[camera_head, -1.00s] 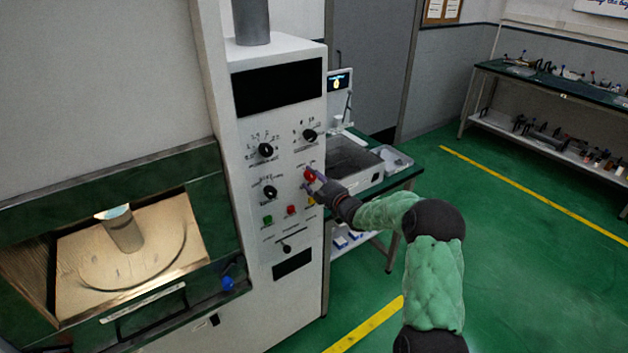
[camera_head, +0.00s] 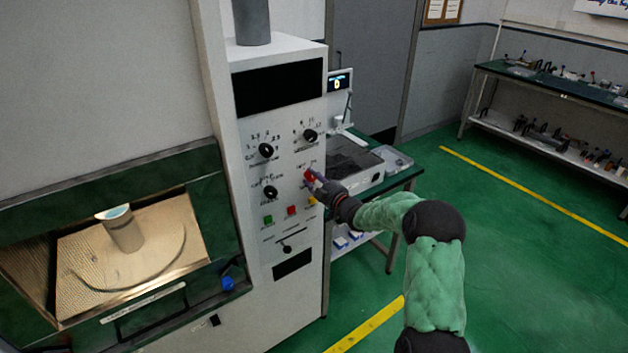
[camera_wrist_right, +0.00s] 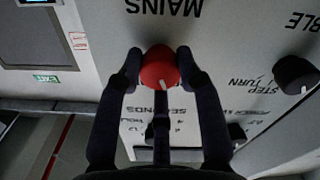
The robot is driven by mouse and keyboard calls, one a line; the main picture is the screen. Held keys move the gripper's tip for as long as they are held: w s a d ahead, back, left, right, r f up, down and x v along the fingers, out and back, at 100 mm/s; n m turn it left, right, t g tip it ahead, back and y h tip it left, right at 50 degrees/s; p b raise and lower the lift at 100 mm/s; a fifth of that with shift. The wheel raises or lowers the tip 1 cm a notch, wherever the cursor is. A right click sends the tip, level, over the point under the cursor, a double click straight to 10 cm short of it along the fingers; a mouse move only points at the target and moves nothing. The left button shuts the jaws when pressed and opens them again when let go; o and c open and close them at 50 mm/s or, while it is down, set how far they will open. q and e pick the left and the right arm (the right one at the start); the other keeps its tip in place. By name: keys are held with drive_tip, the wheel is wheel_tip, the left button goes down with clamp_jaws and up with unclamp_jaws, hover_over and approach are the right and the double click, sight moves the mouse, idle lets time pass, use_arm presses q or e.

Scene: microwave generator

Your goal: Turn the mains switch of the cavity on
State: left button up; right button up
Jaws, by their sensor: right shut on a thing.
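The mains switch is a round red knob (camera_head: 309,175) on the white control panel (camera_head: 299,238) of the cavity. In the right wrist view the red knob (camera_wrist_right: 160,68) sits between my fingertips, below the printed word MAINS, which appears upside down. A white mark shows on its lower edge in that view. My right gripper (camera_head: 314,182) is at the panel, its fingers shut on the knob from both sides; the wrist view shows the same gripper (camera_wrist_right: 160,75). The fingers hide part of the knob in the head view. My left gripper is not in view.
Black dials (camera_head: 266,150) and green, red and yellow buttons (camera_head: 268,219) are close to the knob. The open cavity (camera_head: 130,255) with a cylinder (camera_head: 122,230) on its plate is at left. A green bench (camera_head: 405,180) with a grey tray stands behind my arm. Green floor is clear at right.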

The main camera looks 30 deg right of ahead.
drive_tip(key=m, duration=0.4)
drive_tip(key=shift+f, duration=0.15)
drive_tip(key=m+p, duration=0.1)
drive_tip(key=m, duration=0.5)
drive_tip(key=shift+p, duration=0.4)
drive_tip(key=shift+f, duration=0.1)
drive_tip(key=o, duration=1.1)
drive_tip(key=shift+o, duration=0.2)
drive_tip(key=shift+s, duration=0.1)
drive_tip(key=s, duration=1.2)
drive_tip(key=shift+d, duration=0.45)
drive_tip(key=shift+w, duration=0.1)
